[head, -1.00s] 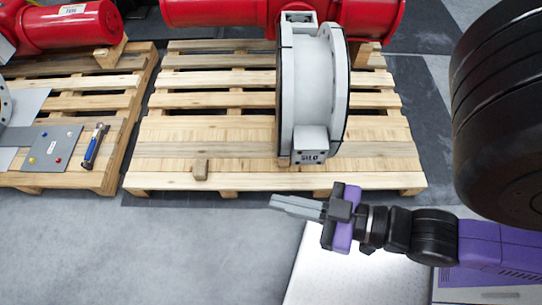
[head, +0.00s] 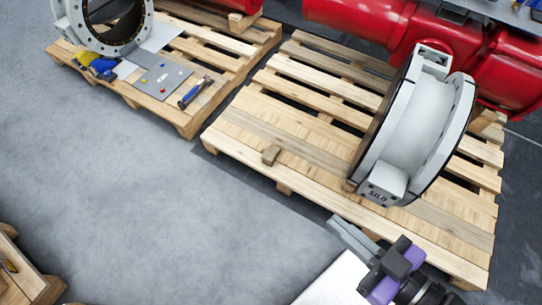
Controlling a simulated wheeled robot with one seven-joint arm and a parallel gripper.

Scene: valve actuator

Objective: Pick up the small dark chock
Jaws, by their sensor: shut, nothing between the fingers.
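The small dark chock (head: 271,154) is a brown wooden block. It lies on the near boards of the right pallet (head: 240,135), left of the large grey-white ring-shaped valve body (head: 412,120). My gripper (head: 335,222) is at the lower right, by the pallet's front edge. Its grey fingers are shut and empty, pointing up and left. It is clearly apart from the chock.
A red actuator (head: 365,25) lies behind the valve body. The left pallet (head: 190,125) holds a grey plate (head: 163,80), a hammer-like tool (head: 195,92) and a flanged ring (head: 115,45). Another wooden pallet (head: 25,280) shows at the lower left. The grey floor (head: 130,190) between is clear.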

